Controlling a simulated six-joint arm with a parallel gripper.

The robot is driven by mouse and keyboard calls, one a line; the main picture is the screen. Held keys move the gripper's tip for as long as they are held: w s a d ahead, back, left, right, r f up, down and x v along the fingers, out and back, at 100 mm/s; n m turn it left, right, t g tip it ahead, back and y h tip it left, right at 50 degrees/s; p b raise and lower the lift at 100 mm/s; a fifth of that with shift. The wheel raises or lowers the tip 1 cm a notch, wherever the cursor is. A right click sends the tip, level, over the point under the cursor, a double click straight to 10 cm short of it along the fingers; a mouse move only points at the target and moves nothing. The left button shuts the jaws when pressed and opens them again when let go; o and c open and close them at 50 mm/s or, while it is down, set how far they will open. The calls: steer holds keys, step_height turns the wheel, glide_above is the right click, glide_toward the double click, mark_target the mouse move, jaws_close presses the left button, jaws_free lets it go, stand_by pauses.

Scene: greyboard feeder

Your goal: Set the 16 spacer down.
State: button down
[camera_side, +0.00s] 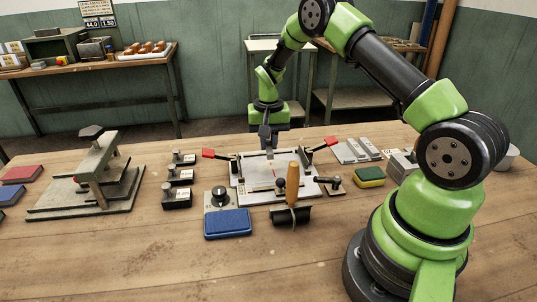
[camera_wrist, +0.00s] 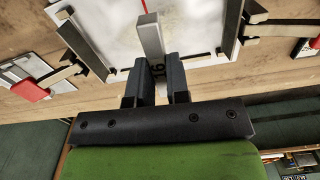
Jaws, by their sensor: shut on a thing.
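In the wrist view my gripper (camera_wrist: 155,78) is shut on the 16 spacer (camera_wrist: 151,36), a slim grey bar with a dark "16" marked near the fingers. The bar sticks out past the fingertips over a pale board with a red line. The feeder's light plate (camera_side: 252,181) lies under my gripper, with a red-ended lever at each side. I cannot tell whether the spacer's far end touches the board.
Grey flat bars (camera_side: 352,151) lie right of the feeder, near a yellow-green sponge (camera_side: 369,177). A wooden-handled tool (camera_side: 292,185) and a blue pad (camera_side: 228,223) stand in front. Black blocks (camera_side: 177,197) and a metal press (camera_side: 95,175) are at left.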

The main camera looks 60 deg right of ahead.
step_height(320, 180, up, 5)
steer(key=s+d+m, duration=0.2)
steer(key=s+d, duration=0.3)
steer(key=d, duration=0.5)
steer(key=m, duration=0.2)
glide_above(342, 151)
step_height(342, 151, down, 5)
steer(key=shift+a+f, duration=0.1)
steer(key=shift+f, duration=2.5)
steer(key=shift+f, duration=0.1)
steer(key=c, duration=1.4)
jaws_free()
